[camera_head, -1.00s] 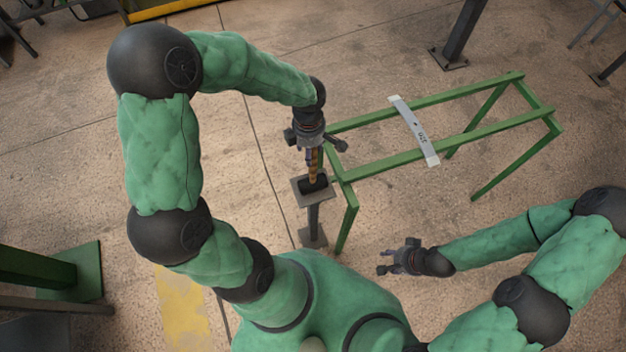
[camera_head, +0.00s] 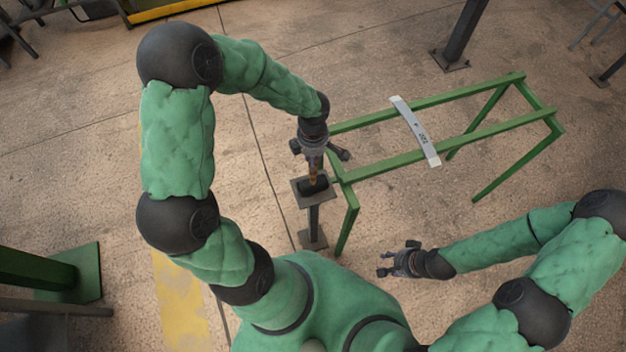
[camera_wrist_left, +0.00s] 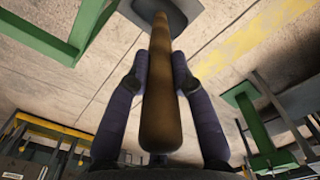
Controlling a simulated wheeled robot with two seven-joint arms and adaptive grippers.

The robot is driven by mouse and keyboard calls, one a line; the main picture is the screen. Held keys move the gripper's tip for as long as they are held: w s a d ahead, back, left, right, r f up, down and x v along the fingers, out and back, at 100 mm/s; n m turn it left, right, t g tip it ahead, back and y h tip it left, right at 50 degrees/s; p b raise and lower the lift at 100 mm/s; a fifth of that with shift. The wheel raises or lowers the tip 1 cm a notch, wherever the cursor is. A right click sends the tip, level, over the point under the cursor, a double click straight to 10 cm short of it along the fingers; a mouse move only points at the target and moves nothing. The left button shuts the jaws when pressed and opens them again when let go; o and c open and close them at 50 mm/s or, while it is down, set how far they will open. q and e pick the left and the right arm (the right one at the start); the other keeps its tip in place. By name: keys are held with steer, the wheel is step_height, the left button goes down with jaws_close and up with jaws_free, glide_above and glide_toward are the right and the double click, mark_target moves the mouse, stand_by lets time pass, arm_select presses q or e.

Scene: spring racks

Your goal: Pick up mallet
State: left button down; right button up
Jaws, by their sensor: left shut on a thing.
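The mallet stands upright, its dark head (camera_head: 313,186) at the small grey plate (camera_head: 298,197) on top of a post. Its brown wooden handle (camera_wrist_left: 160,110) runs up between the fingers in the left wrist view. My left gripper (camera_head: 314,165) points down over the plate and is shut on the handle, with a finger on each side (camera_wrist_left: 160,72). Whether the head touches the plate, I cannot tell.
A green metal rack (camera_head: 400,158) stands just right of the post, with a pale labelled strip (camera_head: 415,130) across its rails. A dark column (camera_head: 460,35) stands behind it. A green base plate (camera_head: 85,272) is at the lower left. Open floor lies left of the post.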

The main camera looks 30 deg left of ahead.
arm_select(q)
steer(key=s+d+r+p, duration=0.2)
steer(key=s+d+r, duration=0.7)
steer(key=r, duration=0.4)
steer(key=shift+s+d, duration=0.4)
steer(key=shift+s, duration=0.1)
steer(key=c, duration=1.8)
jaws_free()
steer(key=shift+c, duration=0.2)
jaws_close()
steer(key=shift+w, duration=0.1)
